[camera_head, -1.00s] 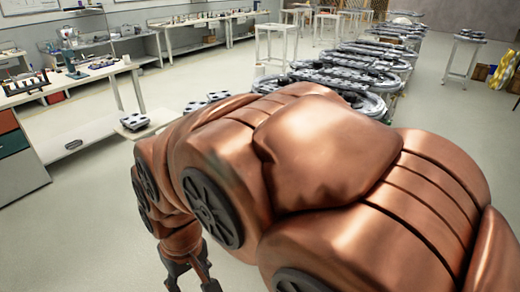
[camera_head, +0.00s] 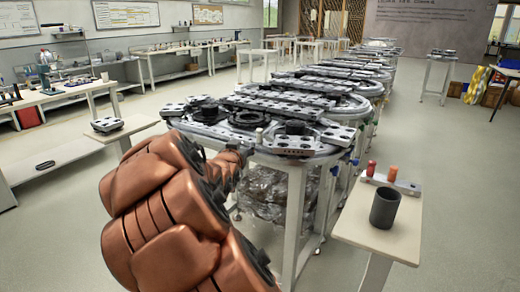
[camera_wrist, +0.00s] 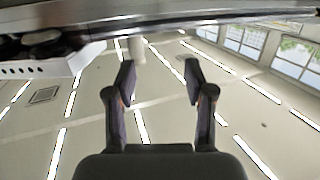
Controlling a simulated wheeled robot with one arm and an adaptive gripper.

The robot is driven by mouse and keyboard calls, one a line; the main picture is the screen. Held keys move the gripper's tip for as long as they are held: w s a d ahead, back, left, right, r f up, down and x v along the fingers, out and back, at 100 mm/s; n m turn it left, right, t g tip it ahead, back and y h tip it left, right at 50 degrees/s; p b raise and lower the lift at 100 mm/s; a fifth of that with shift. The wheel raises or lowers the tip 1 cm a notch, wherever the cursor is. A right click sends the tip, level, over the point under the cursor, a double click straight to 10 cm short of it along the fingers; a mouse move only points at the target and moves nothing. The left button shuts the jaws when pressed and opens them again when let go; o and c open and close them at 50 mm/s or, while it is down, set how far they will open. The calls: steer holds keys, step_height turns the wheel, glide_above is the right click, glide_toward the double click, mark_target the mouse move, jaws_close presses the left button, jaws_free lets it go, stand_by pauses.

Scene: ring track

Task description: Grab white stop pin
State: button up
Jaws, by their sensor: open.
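The white stop pin (camera_head: 259,134) is a small pale cylinder standing upright at the near edge of the ring track (camera_head: 223,131). In the wrist view, which looks upside down, a pale upright cylinder that appears to be the pin (camera_wrist: 136,50) points down from the track edge (camera_wrist: 200,20). My gripper (camera_wrist: 159,82) is open and empty. The pin shows beyond its fingertips, left of the middle of the gap. In the head view my copper arm reaches to the track's near side, and the fingers are mostly hidden there.
A grey perforated block (camera_head: 293,144) sits right of the pin, with dark round parts on the track. A small table (camera_head: 385,235) at right holds a dark cup (camera_head: 384,208) and red and orange pegs. Another small table (camera_head: 137,126) stands at left. More tracks extend behind.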

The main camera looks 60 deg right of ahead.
mark_target(259, 134)
steer(key=shift+m+g+h, duration=0.5)
steer(key=shift+h, duration=0.4)
steer(key=shift+s+d+r+b, duration=0.1)
steer(key=shift+d+r+b, duration=0.1)
steer(key=shift+d, duration=1.35)
steer(key=shift+w+d+r+b, duration=0.1)
steer(key=shift+d+r, duration=0.05)
steer(key=shift+d, duration=1.45)
steer(key=shift+s+d+r+b, duration=0.1)
steer(key=shift+d+r, duration=0.1)
steer(key=shift+d, duration=1.35)
steer(key=shift+w+d, duration=0.25)
steer(key=shift+d, duration=0.3)
jaws_close()
